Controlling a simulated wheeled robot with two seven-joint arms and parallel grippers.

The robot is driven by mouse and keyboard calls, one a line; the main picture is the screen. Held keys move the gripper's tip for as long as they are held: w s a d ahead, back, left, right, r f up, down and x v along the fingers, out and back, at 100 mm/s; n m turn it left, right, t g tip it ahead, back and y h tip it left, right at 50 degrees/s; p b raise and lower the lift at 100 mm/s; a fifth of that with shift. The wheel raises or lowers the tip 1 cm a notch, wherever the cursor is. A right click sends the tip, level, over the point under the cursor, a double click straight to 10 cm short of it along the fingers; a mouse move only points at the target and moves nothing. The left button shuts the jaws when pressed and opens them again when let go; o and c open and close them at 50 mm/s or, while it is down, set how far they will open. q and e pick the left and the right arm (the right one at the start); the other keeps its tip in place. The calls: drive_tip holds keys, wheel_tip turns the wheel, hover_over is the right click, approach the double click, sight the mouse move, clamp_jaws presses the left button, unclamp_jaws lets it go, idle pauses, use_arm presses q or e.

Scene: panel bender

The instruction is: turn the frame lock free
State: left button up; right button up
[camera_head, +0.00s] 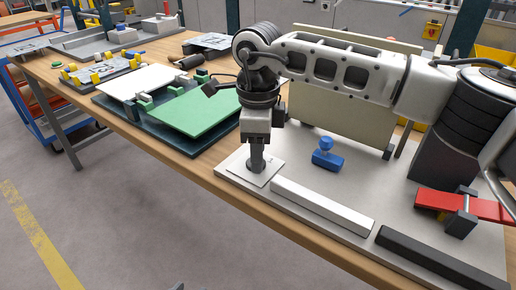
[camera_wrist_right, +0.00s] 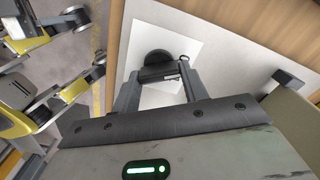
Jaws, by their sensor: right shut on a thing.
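The frame lock seems to be the dark round knob with a short bar (camera_wrist_right: 158,73) on a white square plate (camera_wrist_right: 187,48) in the right wrist view. In the head view the plate (camera_head: 236,165) lies at the near left corner of the light grey bender base. My right gripper (camera_head: 257,163) points straight down over the plate and hides most of the lock there. In the right wrist view its two fingers (camera_wrist_right: 160,84) are shut on the bar, one on each side. My left gripper is in neither view.
A white bar (camera_head: 322,206) and a black bar (camera_head: 440,262) lie along the front of the base. A blue knobbed block (camera_head: 326,155) and an upright beige panel (camera_head: 340,108) stand behind. A red lever (camera_head: 490,209) is at the right. A green panel (camera_head: 195,108) lies left.

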drive_tip(key=shift+r, duration=0.1)
drive_tip(key=o, duration=1)
wheel_tip(320, 180, up, 16)
drive_tip(key=shift+f+p, duration=0.1)
drive_tip(key=shift+p, duration=0.35)
drive_tip(key=shift+s, duration=0.1)
